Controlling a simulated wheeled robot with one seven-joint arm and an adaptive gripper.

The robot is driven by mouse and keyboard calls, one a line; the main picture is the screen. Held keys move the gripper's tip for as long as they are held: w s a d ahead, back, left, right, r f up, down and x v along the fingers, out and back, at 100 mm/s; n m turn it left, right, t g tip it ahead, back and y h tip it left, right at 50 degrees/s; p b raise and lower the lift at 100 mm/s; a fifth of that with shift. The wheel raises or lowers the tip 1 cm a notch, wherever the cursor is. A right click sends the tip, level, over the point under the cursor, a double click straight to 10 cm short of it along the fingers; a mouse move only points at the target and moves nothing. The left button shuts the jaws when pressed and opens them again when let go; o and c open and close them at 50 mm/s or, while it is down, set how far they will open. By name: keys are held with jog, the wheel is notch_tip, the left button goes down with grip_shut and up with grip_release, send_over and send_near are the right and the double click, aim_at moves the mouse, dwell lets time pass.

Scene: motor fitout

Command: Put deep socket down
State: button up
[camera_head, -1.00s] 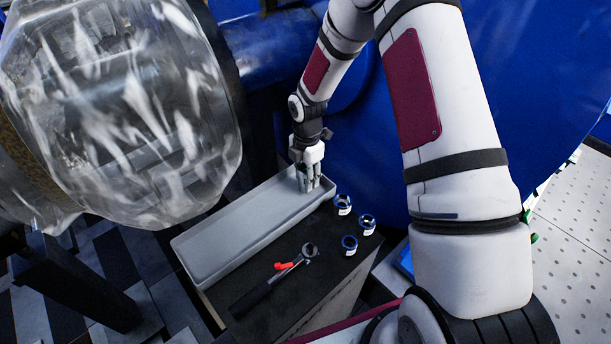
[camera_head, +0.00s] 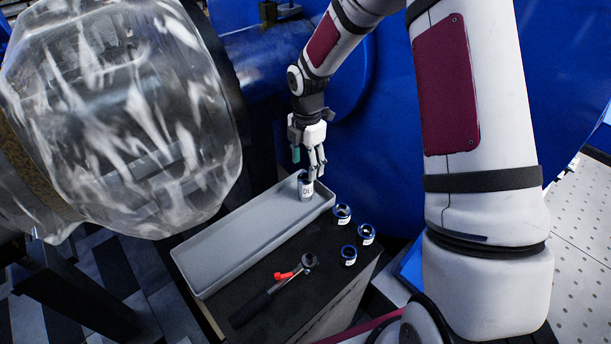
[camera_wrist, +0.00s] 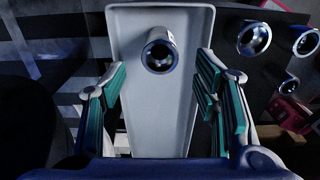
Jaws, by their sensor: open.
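The deep socket (camera_head: 306,190), a silver cylinder with a dark blue rim and a label reading "DE…", stands upright in the far right end of the grey tray (camera_head: 215,275). In the wrist view the socket (camera_wrist: 159,52) shows its open top, apart from both fingers. My gripper (camera_head: 312,165) is just above the socket in the head view.
Several similar blue-rimmed sockets, one here (camera_head: 342,214), stand on the dark cart top right of the tray. A ratchet (camera_head: 275,290) with a red part lies in front of the tray. A large clear-wrapped cylinder (camera_head: 120,120) hangs close on the left. The rest of the tray is empty.

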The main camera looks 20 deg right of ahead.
jog(key=shift+r, duration=1.65)
jog(key=s+d+r+m+t+h, duration=0.1)
jog(key=s+r+m, duration=0.4)
jog(key=s+r, duration=0.3)
jog(key=s+r+m+h, duration=0.1)
jog(key=s+r+m, duration=0.4)
jog(key=r, duration=0.5)
jog(key=s+r+m+t+y, duration=0.1)
jog(key=s+r+m, duration=0.1)
jog(key=s+m, duration=0.4)
jog(key=s+a+r+m+t, duration=0.1)
jog(key=s+m, duration=0.5)
jog(key=s, duration=0.8)
jog(key=shift+a+r+m+y, duration=0.3)
jog(key=shift+r+y, duration=0.1)
jog(key=shift+r, duration=0.3)
jog(key=shift+t, duration=0.6)
notch_tip(320, 180, up, 4)
jog(key=p, duration=0.3)
jog(key=shift+r, duration=0.15)
